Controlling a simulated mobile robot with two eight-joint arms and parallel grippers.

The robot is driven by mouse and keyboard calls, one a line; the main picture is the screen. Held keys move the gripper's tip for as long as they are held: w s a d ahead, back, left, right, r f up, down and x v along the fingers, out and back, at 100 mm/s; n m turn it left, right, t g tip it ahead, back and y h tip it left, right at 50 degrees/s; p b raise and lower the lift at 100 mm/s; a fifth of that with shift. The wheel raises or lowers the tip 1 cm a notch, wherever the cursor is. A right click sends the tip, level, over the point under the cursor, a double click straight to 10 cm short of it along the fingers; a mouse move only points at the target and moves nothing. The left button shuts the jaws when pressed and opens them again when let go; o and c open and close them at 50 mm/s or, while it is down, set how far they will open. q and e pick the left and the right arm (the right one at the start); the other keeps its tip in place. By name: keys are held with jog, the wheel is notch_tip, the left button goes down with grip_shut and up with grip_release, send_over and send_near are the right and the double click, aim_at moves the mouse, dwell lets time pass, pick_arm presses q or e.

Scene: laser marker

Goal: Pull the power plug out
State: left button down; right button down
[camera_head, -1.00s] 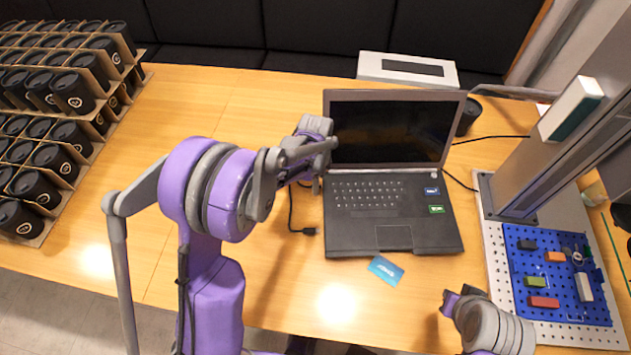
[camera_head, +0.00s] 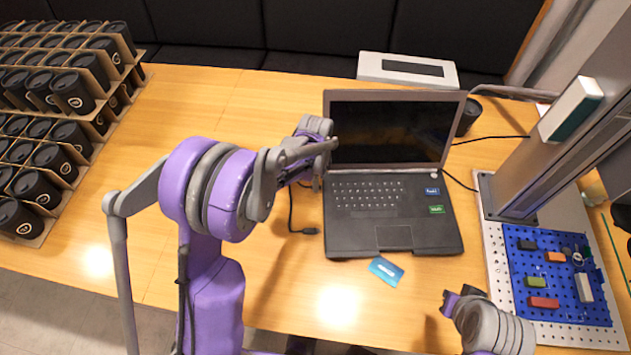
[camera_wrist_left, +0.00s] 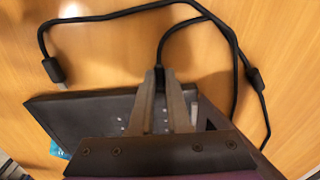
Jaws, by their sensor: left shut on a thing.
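The black laptop (camera_head: 392,238) stands open on the wooden table, and its dark base also shows in the left wrist view (camera_wrist_left: 75,110). My left gripper (camera_head: 317,184) is at the laptop's left edge. In the left wrist view my left gripper (camera_wrist_left: 162,78) is closed around the power plug at the end of a black cable (camera_wrist_left: 172,35). The fingers hide most of the plug, and I cannot tell whether it still sits in the laptop. My right gripper (camera_head: 452,300) is at the front right, apart from the laptop; its fingers are mostly hidden.
A loose cable connector (camera_head: 310,231) lies left of the laptop. A blue card (camera_head: 385,271) lies in front. A blue pegboard (camera_head: 560,308) with small blocks and a metal column stand right. Racks of black cups (camera_head: 62,160) fill the left. A white box (camera_head: 375,66) is behind.

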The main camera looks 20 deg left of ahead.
dwell(0.9)
pick_arm(q)
jog(key=shift+s+a+b, duration=0.25)
jog(key=shift+s+a, duration=0.05)
jog(key=shift+a, duration=0.3)
jog(key=shift+s+a+b, duration=0.2)
jog(key=shift+s+a, duration=0.05)
jog(key=shift+a, duration=0.35)
jog(key=c, duration=0.9)
grip_release()
jog(key=shift+o, duration=0.2)
notch_tip(320, 180, up, 11)
jog(key=shift+p, duration=0.4)
jog(key=shift+f, duration=0.1)
